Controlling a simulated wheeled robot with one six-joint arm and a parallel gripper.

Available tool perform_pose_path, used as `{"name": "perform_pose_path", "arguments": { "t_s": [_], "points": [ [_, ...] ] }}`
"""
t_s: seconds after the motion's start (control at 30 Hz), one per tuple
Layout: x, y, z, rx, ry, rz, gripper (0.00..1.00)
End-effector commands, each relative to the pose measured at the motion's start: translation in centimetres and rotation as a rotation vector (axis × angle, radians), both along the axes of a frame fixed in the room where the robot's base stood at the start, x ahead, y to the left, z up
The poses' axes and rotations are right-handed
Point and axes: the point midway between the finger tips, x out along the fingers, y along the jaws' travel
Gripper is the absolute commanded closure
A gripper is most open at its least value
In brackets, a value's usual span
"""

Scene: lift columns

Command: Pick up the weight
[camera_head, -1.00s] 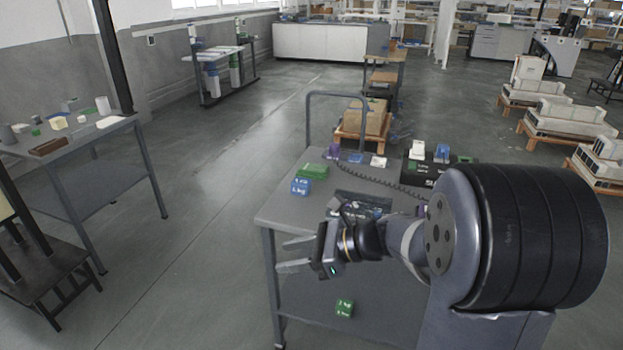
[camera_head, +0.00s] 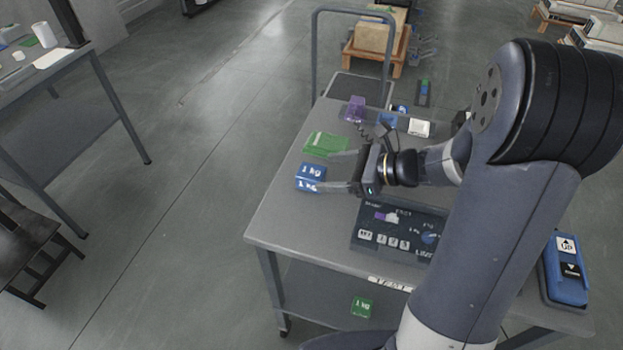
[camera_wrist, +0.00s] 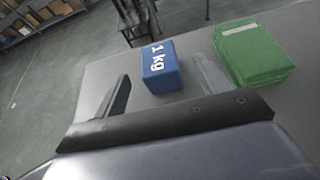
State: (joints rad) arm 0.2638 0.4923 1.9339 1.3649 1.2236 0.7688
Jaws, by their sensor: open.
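A blue block marked "1 kg" (camera_head: 311,178) sits on the grey table near its left edge. In the wrist view the blue weight (camera_wrist: 162,68) stands just beyond my fingers, roughly between them and apart from both. My gripper (camera_head: 336,171) is open and empty, to the right of the blue weight, with its fingers pointing left. In the wrist view my gripper (camera_wrist: 165,95) has one finger left of the weight and one to its right. A green block marked "1 kg" (camera_head: 362,306) lies on the table's lower shelf.
A stack of green pieces (camera_head: 326,144) lies close behind the blue weight; the green stack (camera_wrist: 252,53) is near my right finger in the wrist view. A dark control panel (camera_head: 400,231) lies right of the weight. A purple item (camera_head: 355,109) stands farther back. The table's front left is clear.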

Motion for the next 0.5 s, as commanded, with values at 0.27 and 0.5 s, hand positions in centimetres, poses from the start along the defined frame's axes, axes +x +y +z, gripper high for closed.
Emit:
{"name": "perform_pose_path", "arguments": {
  "t_s": [0.27,0.5],
  "points": [
    [0.6,1.8,-0.8,0.0,0.0,0.002,0.29],
    [1.7,4.9,-2.2,0.0,0.0,0.005,0.29]
  ]
}}
